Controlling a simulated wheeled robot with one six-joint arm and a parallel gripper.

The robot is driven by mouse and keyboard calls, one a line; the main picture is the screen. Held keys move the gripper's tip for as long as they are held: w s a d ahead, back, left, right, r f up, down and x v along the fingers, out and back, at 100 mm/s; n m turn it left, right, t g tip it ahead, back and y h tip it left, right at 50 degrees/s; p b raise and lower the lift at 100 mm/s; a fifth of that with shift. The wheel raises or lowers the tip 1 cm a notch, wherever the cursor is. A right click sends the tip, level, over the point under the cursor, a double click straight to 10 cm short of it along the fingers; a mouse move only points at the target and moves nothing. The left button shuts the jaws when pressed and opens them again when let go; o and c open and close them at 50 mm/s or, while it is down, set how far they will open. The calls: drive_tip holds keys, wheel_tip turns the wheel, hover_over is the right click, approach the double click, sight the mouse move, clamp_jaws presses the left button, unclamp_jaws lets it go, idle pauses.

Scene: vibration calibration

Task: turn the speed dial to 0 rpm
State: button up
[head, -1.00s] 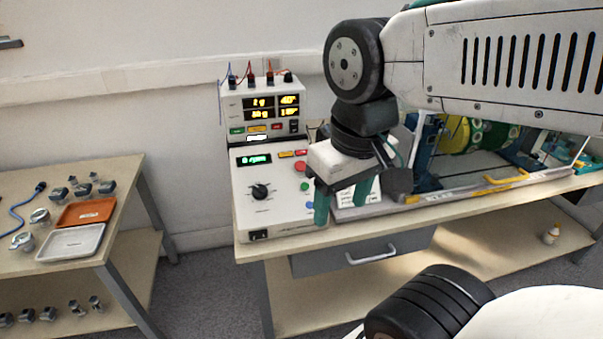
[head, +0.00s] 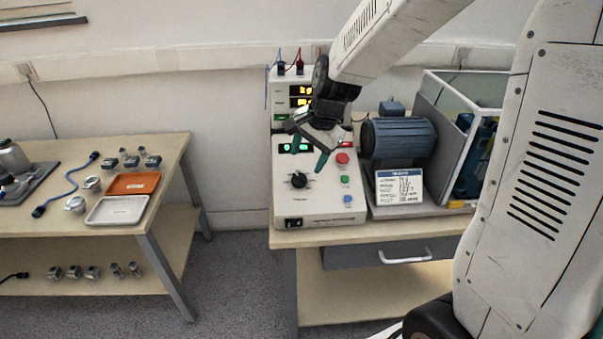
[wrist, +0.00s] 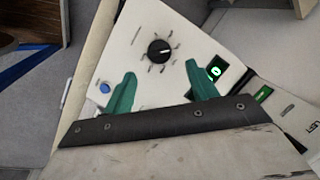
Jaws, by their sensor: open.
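The speed dial (head: 299,180) is a round black knob on the sloped white control panel (head: 340,212). It also shows in the wrist view (wrist: 159,51), with a pale pointer mark and printed ticks around it. The green-lit display (wrist: 214,72) shows a 0 in the wrist view; its other characters are hidden or unreadable. My gripper (head: 307,156) is open and empty, above the panel near the display. In the wrist view the dial lies ahead, between and beyond the two green fingertips (wrist: 161,72), apart from both.
A red button (head: 342,159), a green button (head: 345,180) and a blue button (head: 347,199) sit right of the dial. A motor (head: 398,138) and a glass-sided enclosure (head: 466,90) stand further right. A side table (head: 160,205) holds trays and sensors.

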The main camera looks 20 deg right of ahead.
sight(300, 176)
drive_tip(key=x, duration=0.7)
drive_tip(key=shift+s, duration=0.1)
drive_tip(key=c, duration=1)
